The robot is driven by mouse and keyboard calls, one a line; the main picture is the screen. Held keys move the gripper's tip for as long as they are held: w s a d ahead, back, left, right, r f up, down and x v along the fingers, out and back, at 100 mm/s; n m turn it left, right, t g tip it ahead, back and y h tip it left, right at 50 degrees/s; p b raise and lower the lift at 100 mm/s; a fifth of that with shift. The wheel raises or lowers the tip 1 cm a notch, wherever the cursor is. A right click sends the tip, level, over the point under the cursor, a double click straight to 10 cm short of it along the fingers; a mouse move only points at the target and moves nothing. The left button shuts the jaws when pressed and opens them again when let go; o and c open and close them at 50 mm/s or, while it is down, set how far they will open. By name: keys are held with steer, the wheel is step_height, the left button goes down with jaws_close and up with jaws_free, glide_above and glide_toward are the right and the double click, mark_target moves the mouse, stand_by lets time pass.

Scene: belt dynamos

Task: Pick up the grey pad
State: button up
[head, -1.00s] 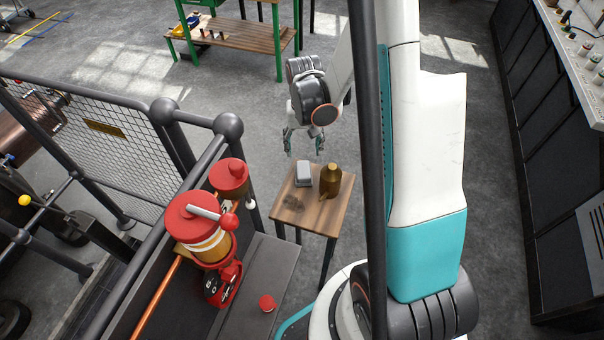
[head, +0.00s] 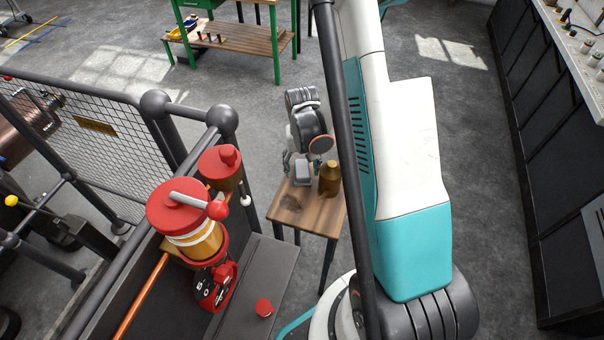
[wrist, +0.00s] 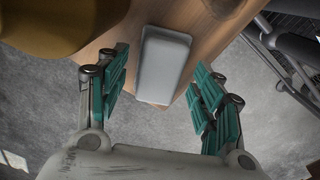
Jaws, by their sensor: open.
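The grey pad (head: 303,172) is a small light-grey block with rounded edges, lying near the far edge of a small wooden table (head: 312,217). In the wrist view the pad (wrist: 163,64) lies ahead, roughly midway between my two teal-padded fingers. My gripper (wrist: 160,97) is open and empty, with the fingers spread on both sides of the pad's near end. In the head view my gripper (head: 301,164) is at the table's far edge, by the pad. I cannot tell the exact height of the fingers above the pad.
A brass bottle (head: 330,178) stands on the table just right of the pad, filling the upper left of the wrist view (wrist: 55,22). A dark stain marks the tabletop. Red-capped machinery (head: 187,215) and a railing (head: 185,107) stand to the left.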

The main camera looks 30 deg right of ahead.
mark_target(302, 168)
steer(key=c, duration=1.3)
steer(key=shift+o, duration=0.2)
steer(key=shift+r, duration=0.15)
step_height(302, 168, up, 20)
steer(key=p, duration=0.7)
